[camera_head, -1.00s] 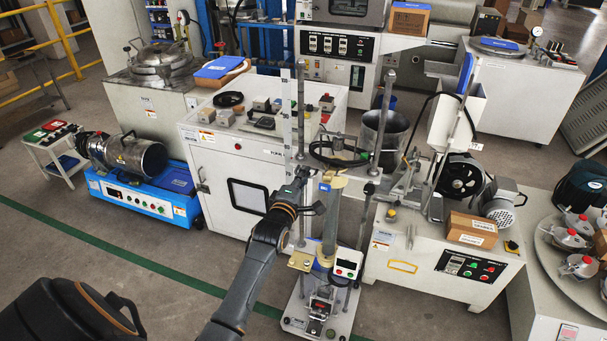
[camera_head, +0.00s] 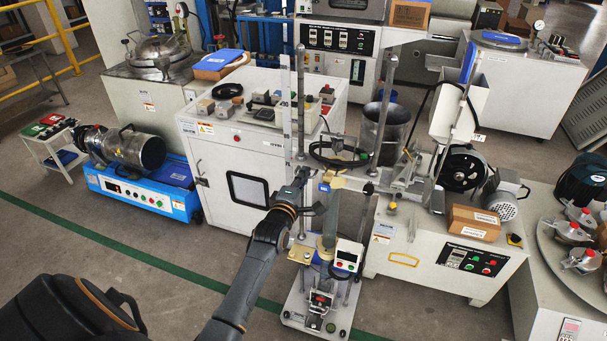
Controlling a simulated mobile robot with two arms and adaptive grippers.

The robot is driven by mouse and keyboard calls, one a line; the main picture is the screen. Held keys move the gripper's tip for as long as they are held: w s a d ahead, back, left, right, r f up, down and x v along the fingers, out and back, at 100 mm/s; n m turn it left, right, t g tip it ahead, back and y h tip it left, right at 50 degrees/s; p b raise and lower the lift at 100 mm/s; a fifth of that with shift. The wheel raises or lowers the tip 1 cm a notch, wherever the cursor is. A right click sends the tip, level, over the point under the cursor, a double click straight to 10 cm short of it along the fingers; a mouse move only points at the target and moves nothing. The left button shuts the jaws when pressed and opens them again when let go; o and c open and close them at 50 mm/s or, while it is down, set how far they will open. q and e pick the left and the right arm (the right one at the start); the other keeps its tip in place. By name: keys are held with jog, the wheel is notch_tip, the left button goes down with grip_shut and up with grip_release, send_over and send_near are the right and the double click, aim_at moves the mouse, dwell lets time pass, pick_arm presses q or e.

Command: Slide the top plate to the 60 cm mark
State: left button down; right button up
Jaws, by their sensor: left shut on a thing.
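The tester stand (camera_head: 320,308) rises from a white base at the lower middle, with upright rods and a tall, narrow scale (camera_head: 286,110). The scale's marks cannot be read. The pale brass top plate (camera_head: 346,183) sits across the stand, partly up the rods. My left gripper (camera_head: 308,188) reaches in from the lower left and is shut at the plate's left side. The exact grip is small and partly hidden by the gripper. My right gripper is out of view.
A white cabinet (camera_head: 215,165) stands close behind and left of the stand. A white bench machine (camera_head: 430,262) with a black wheel and cardboard box (camera_head: 473,222) stands close on the right. Open floor (camera_head: 120,285) lies at the lower left.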

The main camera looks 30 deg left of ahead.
pick_arm(q)
jog(key=shift+f+b, duration=0.7)
jog(key=shift+f, duration=0.65)
notch_tip(320, 180, down, 6)
jog(key=b, duration=0.4)
jog(key=shift+f, duration=0.1)
